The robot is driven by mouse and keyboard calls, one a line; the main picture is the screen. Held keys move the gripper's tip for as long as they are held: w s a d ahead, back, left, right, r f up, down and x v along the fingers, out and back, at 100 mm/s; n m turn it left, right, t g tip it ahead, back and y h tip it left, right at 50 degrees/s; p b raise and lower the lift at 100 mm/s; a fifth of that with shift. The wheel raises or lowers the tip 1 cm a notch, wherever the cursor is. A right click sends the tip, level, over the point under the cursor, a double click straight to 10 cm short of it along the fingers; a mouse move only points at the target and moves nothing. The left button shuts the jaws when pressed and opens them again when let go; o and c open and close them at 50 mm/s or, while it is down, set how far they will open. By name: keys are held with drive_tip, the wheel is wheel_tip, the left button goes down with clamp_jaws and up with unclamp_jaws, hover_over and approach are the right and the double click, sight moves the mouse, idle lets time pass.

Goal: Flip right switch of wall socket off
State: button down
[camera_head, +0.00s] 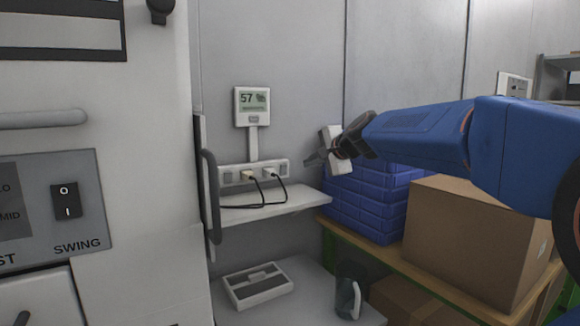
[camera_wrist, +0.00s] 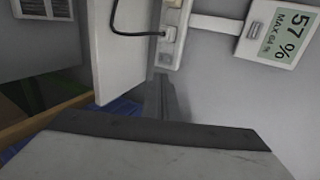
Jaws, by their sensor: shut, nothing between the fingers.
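The white wall socket strip (camera_head: 239,174) is mounted on the grey wall below a display. Black cables are plugged into its middle. Its left switch (camera_head: 228,176) shows at the left end. The right switch (camera_head: 283,167) is small at the right end, and I cannot tell its position. My gripper (camera_head: 308,160) is shut and empty, to the right of the strip's right end.
A white shelf (camera_head: 300,199) juts out below the socket, with cable loops over it. The display (camera_head: 252,106) hangs above. Blue crates (camera_head: 365,205) and a cardboard box (camera_head: 470,240) stand at right under my arm. A cabinet with a handle (camera_head: 210,195) is at left.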

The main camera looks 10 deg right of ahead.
approach(284, 166)
drive_tip(key=f, duration=0.2)
drive_tip(key=w+f, duration=0.1)
drive_tip(key=shift+a+f, duration=0.2)
drive_tip(key=shift+f, duration=0.2)
drive_tip(key=w, duration=0.1)
drive_tip(key=w+a, duration=0.1)
drive_tip(key=w, duration=0.1)
drive_tip(key=shift+r, duration=0.15)
drive_tip(key=shift+w+a+r, duration=0.1)
drive_tip(key=shift+w+a, duration=0.05)
drive_tip(key=shift+w, duration=0.45)
drive_tip(key=shift+w+a+r, duration=0.1)
drive_tip(key=shift+w, duration=0.15)
drive_tip(key=shift+r, duration=0.2)
drive_tip(key=shift+r, duration=0.65)
